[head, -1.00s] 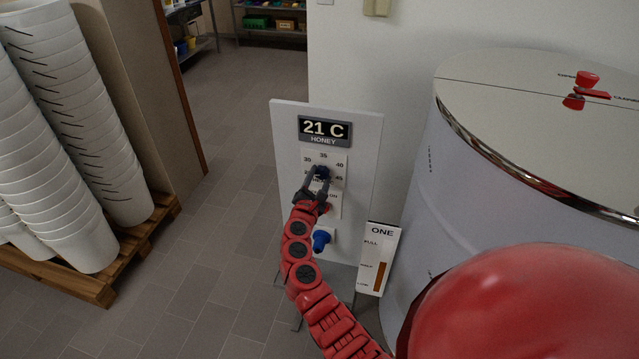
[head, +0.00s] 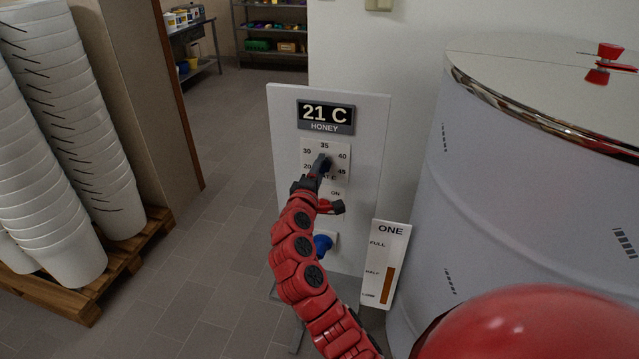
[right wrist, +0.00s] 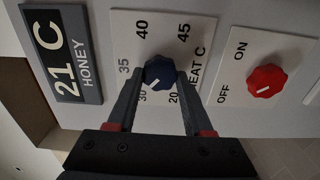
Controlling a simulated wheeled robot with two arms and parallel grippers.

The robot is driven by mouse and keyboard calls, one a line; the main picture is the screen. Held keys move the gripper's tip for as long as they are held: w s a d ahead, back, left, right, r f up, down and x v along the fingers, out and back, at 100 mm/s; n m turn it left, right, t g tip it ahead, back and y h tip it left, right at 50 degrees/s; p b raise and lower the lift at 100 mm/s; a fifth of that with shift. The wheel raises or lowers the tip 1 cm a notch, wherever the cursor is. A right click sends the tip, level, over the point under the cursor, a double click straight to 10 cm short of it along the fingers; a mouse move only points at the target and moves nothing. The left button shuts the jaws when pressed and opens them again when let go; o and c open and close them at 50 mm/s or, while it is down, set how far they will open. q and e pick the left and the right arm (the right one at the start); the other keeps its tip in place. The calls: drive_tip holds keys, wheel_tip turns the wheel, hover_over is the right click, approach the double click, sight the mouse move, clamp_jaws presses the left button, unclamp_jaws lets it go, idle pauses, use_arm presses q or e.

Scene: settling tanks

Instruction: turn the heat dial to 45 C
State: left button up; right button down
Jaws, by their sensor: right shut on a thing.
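The heat dial is a small dark blue knob (right wrist: 158,72) on a white plate marked 20 to 45 in the right wrist view. Its white mark points toward 30. My right gripper (right wrist: 162,78) has its two fingers on either side of the knob, shut on it. In the head view the right gripper (head: 319,169) covers most of the dial. The display (head: 326,117) above reads 21 C, HONEY. My left gripper is not in view.
A red ON/OFF knob (right wrist: 266,81) sits beside the dial plate. A blue knob (head: 322,244) is lower on the panel (head: 368,140). A level card (head: 388,262) marked ONE and a large tank (head: 530,190) stand right. Stacked white buckets (head: 60,140) stand left on a pallet.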

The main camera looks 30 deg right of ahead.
drive_tip(key=m+b, duration=0.3)
drive_tip(key=b, duration=0.2)
drive_tip(key=m+b, duration=0.4)
drive_tip(key=b, duration=0.2)
drive_tip(key=m+b, duration=0.4)
drive_tip(key=b, duration=0.1)
drive_tip(key=shift+f, duration=0.4)
drive_tip(key=m+b, duration=0.5)
drive_tip(key=b, duration=0.1)
drive_tip(key=m+b, duration=0.6)
drive_tip(key=b, duration=0.1)
drive_tip(key=shift+s+d+r, duration=0.15)
drive_tip(key=shift+s+r, duration=0.05)
drive_tip(key=m+b, duration=0.3)
drive_tip(key=shift+r+m, duration=0.1)
drive_tip(key=shift+m, duration=0.2)
drive_tip(key=m+b, duration=0.1)
drive_tip(key=m, duration=0.1)
drive_tip(key=shift+m, duration=0.4)
drive_tip(key=shift+m+b, duration=0.75)
drive_tip(key=shift+m, duration=0.45)
drive_tip(key=shift+m+b, duration=0.45)
drive_tip(key=shift+m, duration=1.15)
drive_tip(key=shift+r, duration=0.1)
